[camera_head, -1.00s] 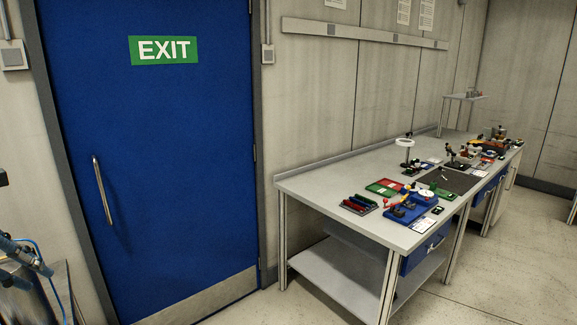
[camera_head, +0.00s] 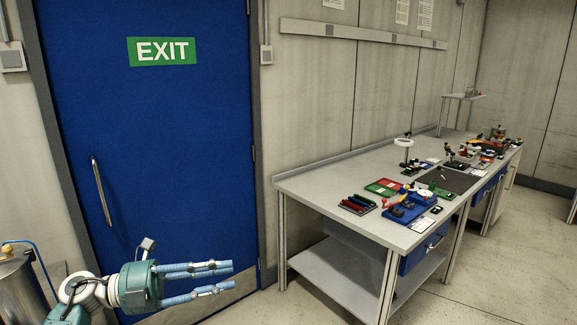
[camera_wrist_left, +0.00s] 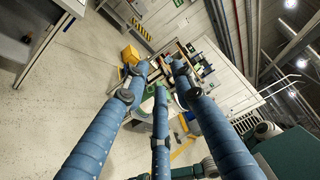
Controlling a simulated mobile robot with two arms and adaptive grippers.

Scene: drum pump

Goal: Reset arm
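My left gripper (camera_head: 228,277) is in the lower left of the head view, in front of the blue door. It has a teal body and long blue fingers pointing right. The fingers are nearly straight and apart, with nothing between them. In the left wrist view the same gripper (camera_wrist_left: 153,85) shows three fingers spread apart and empty, with the floor and distant room items beyond them. My right gripper is not in view.
The blue door (camera_head: 150,150) with a metal handle (camera_head: 101,190) stands behind my left gripper. A grey workbench (camera_head: 330,190) with trays and small tools stands to the right. Open floor (camera_head: 490,260) lies right of the bench. A yellow box (camera_wrist_left: 130,54) shows in the left wrist view.

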